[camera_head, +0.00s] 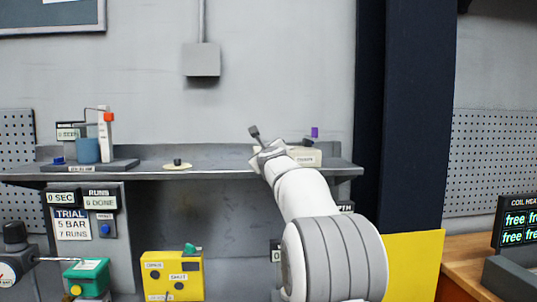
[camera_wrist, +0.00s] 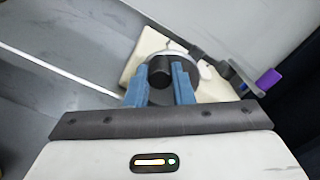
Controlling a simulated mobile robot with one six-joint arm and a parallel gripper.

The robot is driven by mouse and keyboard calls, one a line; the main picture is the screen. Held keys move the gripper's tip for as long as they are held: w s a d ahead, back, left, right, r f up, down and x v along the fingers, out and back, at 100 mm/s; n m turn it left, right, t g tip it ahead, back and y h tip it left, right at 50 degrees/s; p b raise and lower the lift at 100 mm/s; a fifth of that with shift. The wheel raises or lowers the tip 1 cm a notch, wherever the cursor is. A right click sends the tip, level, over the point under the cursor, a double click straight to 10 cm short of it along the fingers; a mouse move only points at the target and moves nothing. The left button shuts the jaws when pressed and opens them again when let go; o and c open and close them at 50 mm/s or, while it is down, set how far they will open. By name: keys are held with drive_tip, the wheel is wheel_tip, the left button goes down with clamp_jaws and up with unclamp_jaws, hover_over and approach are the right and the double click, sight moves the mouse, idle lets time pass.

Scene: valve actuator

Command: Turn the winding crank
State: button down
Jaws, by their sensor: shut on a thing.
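A cream box (camera_head: 306,157) stands at the right end of the grey shelf, partly behind my arm. In the wrist view the cream base (camera_wrist: 150,45) carries a round silver part and a black knob (camera_wrist: 159,72). My gripper (camera_wrist: 160,84) has its two blue fingers on either side of this knob and is shut on it. The knob seems to be the winding crank's grip, but the crank arm is hidden. A dark lever with a purple end (camera_wrist: 268,80) sticks out to the right of the fingers; its purple end also shows in the head view (camera_head: 314,132).
The grey shelf (camera_head: 225,171) holds a cream disc with a black knob (camera_head: 177,164) and a blue cup (camera_head: 87,150) on a dark stand at left. Below are a yellow box (camera_head: 172,275) and a green box (camera_head: 87,277). A dark column (camera_head: 405,110) stands right of my arm.

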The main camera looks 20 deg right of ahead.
drive_tip(key=shift+d, duration=0.15)
drive_tip(key=shift+f, duration=0.1)
idle(0.3)
drive_tip(key=c, duration=1.4)
unclamp_jaws()
drive_tip(key=shift+s+d, duration=0.1)
drive_tip(key=shift+c, duration=0.2)
drive_tip(key=shift+o, duration=0.9)
drive_tip(key=b+v, duration=0.2)
drive_tip(key=v, duration=0.5)
drive_tip(key=shift+s+a, duration=0.25)
drive_tip(key=shift+s, duration=0.1)
